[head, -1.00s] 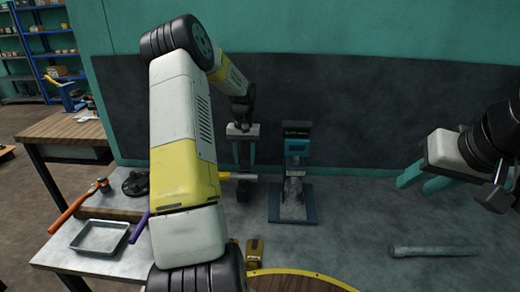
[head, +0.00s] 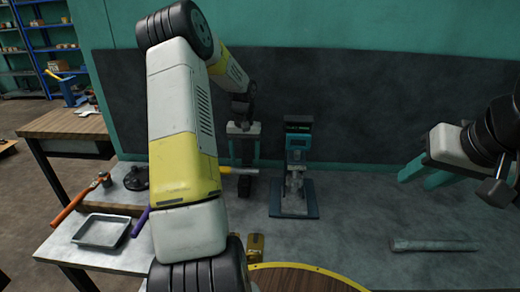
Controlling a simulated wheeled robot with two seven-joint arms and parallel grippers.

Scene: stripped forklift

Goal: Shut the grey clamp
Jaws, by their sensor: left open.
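A small dark grey device with a pale, yellow-tipped bar (head: 239,171) stands at the back of the bench, partly hidden by my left arm. It may be the grey clamp, but I cannot tell for certain how its lever stands. My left gripper (head: 243,153) is open, its teal fingers pointing down just above and behind that bar. I cannot tell whether they touch it. My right gripper (head: 418,176) is open and empty at the right, far from the device.
A teal-headed stand (head: 297,172) on a dark base is close to the right of my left gripper. A grey bar (head: 434,245) lies at front right. A tray (head: 101,231) and an orange-handled hammer (head: 80,200) are at left. The bench between stand and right gripper is clear.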

